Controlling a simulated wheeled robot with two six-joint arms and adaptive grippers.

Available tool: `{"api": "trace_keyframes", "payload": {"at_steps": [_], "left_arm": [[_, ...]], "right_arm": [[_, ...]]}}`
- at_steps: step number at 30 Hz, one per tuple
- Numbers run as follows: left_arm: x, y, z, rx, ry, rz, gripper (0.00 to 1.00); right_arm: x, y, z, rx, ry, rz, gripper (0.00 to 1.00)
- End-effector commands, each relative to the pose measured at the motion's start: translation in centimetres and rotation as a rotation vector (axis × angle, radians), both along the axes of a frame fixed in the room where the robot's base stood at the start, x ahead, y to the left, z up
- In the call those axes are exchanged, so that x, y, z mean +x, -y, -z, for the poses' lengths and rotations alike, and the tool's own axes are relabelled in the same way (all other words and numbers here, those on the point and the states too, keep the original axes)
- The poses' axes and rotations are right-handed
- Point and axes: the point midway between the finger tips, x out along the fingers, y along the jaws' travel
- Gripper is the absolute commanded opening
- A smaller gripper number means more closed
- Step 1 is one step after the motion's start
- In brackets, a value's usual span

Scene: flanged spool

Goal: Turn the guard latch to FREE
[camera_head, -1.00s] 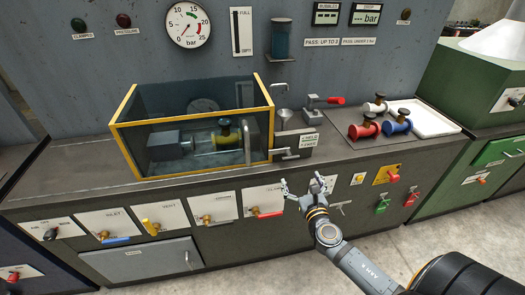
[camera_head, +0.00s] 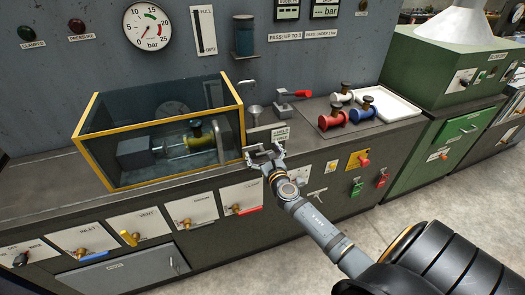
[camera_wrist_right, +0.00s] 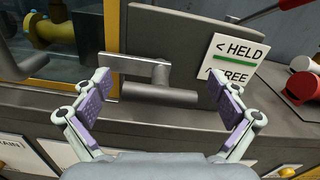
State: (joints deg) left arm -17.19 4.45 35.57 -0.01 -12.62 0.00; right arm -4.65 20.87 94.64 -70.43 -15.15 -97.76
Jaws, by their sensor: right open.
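The guard latch (camera_wrist_right: 127,66) is a grey metal lever on a short round pivot, seen in the right wrist view. Its flat arm points left across the yellow frame edge of the clear guard box (camera_head: 160,125), towards the side marked HELD. The label plate (camera_wrist_right: 237,56) reads HELD with a left arrow and FREE below, partly covered by a finger. My right gripper (camera_head: 266,152) is open in front of the latch, with the lever's pivot between its spread fingers (camera_wrist_right: 162,95) and no clear contact. In the head view the gripper mostly hides the latch. My left gripper is out of view.
Red, blue and white flanged spools (camera_head: 332,120) lie on a dark mat right of the latch, beside a white tray (camera_head: 392,105). A red-handled clamp (camera_head: 290,103) stands behind. Valve panels line the bench front below. The bench strip before the guard is clear.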

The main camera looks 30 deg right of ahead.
Motion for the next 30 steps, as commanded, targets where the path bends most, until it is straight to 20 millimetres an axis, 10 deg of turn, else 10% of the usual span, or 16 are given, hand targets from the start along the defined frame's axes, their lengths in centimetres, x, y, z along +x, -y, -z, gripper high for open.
{"api": "trace_keyframes", "payload": {"at_steps": [5, 23, 30], "left_arm": [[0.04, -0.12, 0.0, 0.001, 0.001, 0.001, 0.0], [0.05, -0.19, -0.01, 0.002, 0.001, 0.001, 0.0], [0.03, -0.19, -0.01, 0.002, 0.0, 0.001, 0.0]], "right_arm": [[-0.02, 0.0, 0.02, 0.0, 0.0, 0.0, 0.95], [-0.05, 0.01, 0.03, 0.0, 0.0, 0.0, 0.14], [-0.04, 0.01, 0.03, 0.0, 0.0, 0.0, 0.12]]}}
